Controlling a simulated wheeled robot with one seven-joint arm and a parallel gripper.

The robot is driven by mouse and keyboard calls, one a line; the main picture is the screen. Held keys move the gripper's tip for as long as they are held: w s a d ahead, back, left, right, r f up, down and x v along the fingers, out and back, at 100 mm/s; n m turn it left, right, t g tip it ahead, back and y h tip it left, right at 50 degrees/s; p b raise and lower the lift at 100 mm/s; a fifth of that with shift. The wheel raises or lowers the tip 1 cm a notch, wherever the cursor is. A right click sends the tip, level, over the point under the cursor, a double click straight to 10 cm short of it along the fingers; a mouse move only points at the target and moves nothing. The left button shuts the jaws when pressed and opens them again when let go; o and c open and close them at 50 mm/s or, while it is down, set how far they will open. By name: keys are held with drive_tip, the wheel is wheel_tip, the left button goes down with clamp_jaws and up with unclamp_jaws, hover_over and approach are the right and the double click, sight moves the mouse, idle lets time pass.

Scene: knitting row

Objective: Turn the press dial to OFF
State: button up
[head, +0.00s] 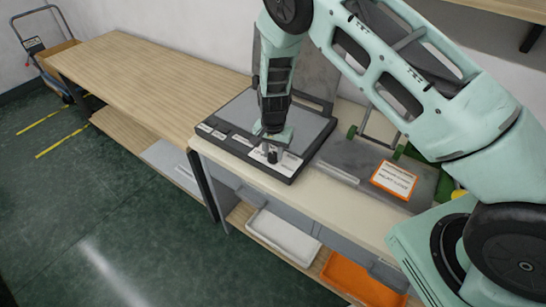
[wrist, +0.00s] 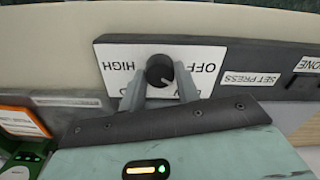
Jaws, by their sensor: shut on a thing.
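The press dial (wrist: 160,69) is a round black knob on a white label plate (wrist: 110,53) at the press's front edge. The plate reads upside down in the wrist view, with HIGH at left and OFF at upper right. Lower lettering is mostly hidden by my fingers. A pale mark on the knob appears to point to the lower right, away from OFF. My gripper (wrist: 160,78) is shut on the dial, one finger on each side. In the head view my gripper (head: 271,148) reaches down onto the front of the heat press (head: 318,135).
A SET PRESS label (wrist: 254,78) lies beside the dial. A grey plate with an orange-edged sign (head: 394,179) lies to the right. A long wooden table (head: 140,75) at left is bare. A white tray (head: 283,237) and an orange tray (head: 360,283) sit below.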

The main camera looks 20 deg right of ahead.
sight(273, 154)
drive_tip(key=n+b, duration=0.3)
drive_tip(key=n, duration=0.3)
drive_tip(key=shift+b, duration=0.3)
idle(0.4)
drive_tip(key=o, duration=1)
drive_tip(key=shift+r, duration=0.1)
wheel_tip(273, 154, up, 17)
drive_tip(key=b, duration=0.4)
drive_tip(key=shift+r, duration=0.15)
